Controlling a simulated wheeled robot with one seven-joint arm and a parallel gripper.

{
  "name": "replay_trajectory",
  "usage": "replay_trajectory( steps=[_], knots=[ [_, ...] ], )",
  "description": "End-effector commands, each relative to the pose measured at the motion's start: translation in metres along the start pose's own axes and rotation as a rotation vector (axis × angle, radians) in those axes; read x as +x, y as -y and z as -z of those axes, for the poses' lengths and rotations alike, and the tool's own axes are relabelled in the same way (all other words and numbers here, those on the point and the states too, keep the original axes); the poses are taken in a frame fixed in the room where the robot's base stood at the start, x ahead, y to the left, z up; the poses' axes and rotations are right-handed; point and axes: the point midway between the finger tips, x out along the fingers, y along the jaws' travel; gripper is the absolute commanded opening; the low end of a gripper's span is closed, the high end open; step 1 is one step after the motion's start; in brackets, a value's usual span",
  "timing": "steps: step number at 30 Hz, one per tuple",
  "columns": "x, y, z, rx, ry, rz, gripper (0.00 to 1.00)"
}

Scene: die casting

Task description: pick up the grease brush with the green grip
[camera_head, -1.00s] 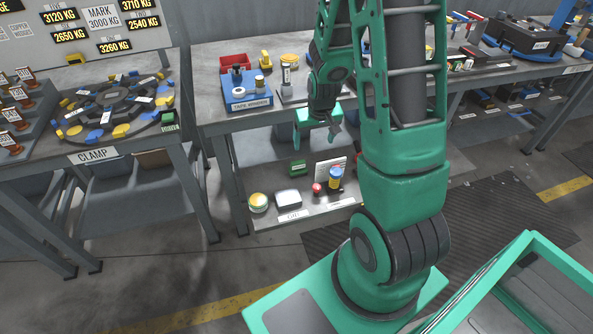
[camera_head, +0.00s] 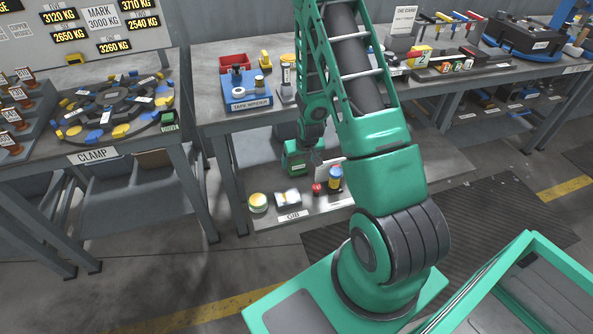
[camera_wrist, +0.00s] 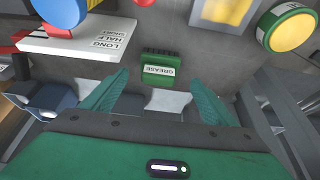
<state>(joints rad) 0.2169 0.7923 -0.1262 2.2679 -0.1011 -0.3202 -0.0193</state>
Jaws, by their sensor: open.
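The green-gripped grease brush shows in the wrist view as a small green block (camera_wrist: 158,75) with a white GREASE label. My gripper (camera_wrist: 159,84) is open, with one green finger on each side of the block in the picture. The block appears beyond the fingertips, and I see no contact. In the head view my gripper (camera_head: 298,162) is low over the lower shelf of the middle bench. It hides the green block there.
On the shelf (camera_head: 270,217) are a round tin (camera_head: 257,202), a white box (camera_head: 288,197), a red knob (camera_head: 316,188) and a blue-and-yellow cylinder (camera_head: 335,178). The benchtop (camera_head: 215,118) overhangs the shelf.

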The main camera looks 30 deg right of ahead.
Motion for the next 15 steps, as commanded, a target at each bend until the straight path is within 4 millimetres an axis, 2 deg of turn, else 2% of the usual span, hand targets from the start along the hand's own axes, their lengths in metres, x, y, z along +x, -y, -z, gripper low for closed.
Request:
replay_trajectory(
  steps=[5, 15],
  knots=[
    [0.010, 0.000, 0.000, 0.000, 0.002, 0.000, 0.80],
    [0.050, -0.002, 0.003, 0.000, 0.001, 0.000, 0.80]
  ],
)
